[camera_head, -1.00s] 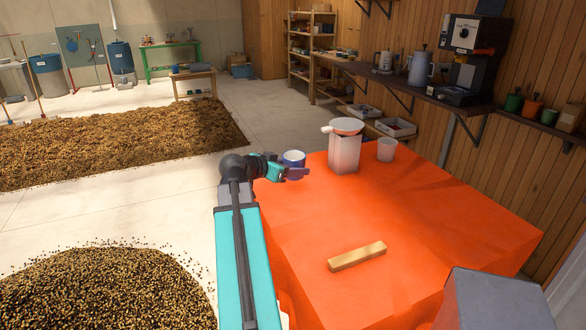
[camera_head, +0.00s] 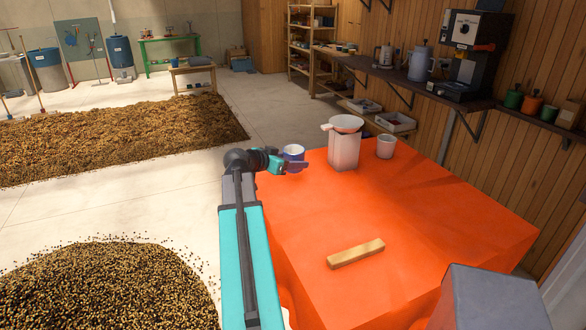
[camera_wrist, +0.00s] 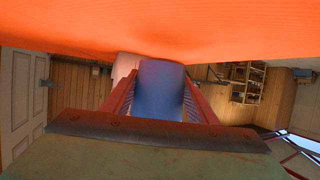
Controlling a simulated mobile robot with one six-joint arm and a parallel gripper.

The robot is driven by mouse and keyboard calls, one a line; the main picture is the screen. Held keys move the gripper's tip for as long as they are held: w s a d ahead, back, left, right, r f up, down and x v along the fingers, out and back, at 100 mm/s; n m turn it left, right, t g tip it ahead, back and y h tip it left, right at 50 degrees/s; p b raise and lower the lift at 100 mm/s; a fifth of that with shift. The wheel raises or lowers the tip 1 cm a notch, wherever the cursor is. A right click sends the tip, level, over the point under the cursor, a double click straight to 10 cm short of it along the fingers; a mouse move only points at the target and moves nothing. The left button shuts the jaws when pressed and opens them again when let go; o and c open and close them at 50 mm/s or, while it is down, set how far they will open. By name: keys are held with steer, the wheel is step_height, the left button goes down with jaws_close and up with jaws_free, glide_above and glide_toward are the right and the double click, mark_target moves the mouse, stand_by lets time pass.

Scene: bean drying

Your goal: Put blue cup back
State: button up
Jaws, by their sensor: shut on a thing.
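My gripper (camera_head: 291,165) is shut on the blue cup (camera_head: 293,152) at the far left edge of the orange-covered table (camera_head: 400,215). In the head view the cup looks upright, with a pale inside. In the wrist view the blue cup (camera_wrist: 160,88) sits between the two fingers of my gripper (camera_wrist: 160,98), with the orange cloth close by. I cannot tell whether the cup touches the cloth.
A wooden block (camera_head: 356,253) lies nearer on the table. A wall shelf (camera_head: 440,92) holds kettles and a coffee machine. The table's middle is clear.

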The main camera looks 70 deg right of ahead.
steer(key=shift+f+p, duration=0.7)
steer(key=shift+f, duration=0.8)
steer(key=shift+f, duration=0.1)
steer(key=o, duration=1.1)
steer(key=shift+r, duration=0.2)
steer(key=b+v, duration=0.4)
steer(key=v, duration=0.8)
steer(key=shift+f, duration=0.1)
